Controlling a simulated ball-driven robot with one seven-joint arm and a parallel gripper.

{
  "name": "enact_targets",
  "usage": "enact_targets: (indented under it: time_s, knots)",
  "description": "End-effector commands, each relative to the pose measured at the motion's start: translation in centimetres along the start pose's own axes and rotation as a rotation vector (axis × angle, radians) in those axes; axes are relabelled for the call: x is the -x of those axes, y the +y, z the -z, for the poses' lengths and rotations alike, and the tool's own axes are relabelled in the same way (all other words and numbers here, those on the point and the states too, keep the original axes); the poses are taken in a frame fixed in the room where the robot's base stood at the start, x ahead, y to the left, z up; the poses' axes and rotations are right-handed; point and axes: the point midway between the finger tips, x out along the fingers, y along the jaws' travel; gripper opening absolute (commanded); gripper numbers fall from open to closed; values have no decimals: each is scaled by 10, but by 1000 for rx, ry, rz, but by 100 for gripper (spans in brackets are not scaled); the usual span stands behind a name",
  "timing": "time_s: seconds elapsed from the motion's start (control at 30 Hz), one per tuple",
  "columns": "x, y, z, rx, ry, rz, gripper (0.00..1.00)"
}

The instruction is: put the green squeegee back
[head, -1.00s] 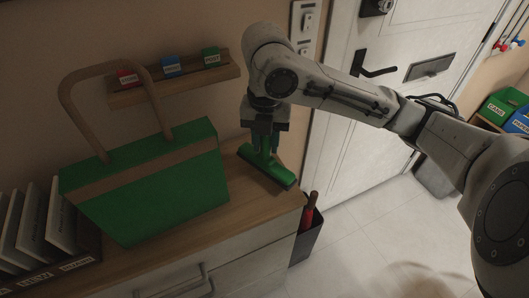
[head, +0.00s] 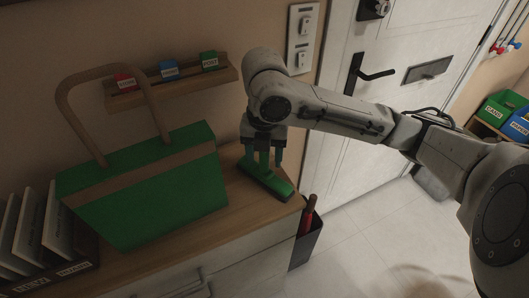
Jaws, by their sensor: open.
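The green squeegee (head: 267,183) is on the wooden cabinet top (head: 222,222), near its right end, to the right of the green basket. Its wide head runs slantwise toward the cabinet's corner. My gripper (head: 265,160) points down just above the head, with its fingers apart. A green upright part, seemingly the handle, shows between the fingers. Whether the fingers touch it cannot be told. The gripper hides the upper part of the squeegee.
A green basket (head: 142,190) with a tall brown handle stands left of my gripper. A wall shelf (head: 175,87) with small labelled cards is behind. A dark bin (head: 306,243) holding a red-handled item stands beside the cabinet. The white door (head: 414,110) is to the right.

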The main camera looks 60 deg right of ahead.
Motion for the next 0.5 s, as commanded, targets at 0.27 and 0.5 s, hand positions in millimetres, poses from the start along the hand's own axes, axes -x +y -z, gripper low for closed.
enact_targets:
  time_s: [0.27, 0.5]
  knots:
    - [27, 1, -1, 2, -3, -2, 56]
    - [77, 0, -1, 2, -6, 0, 56]
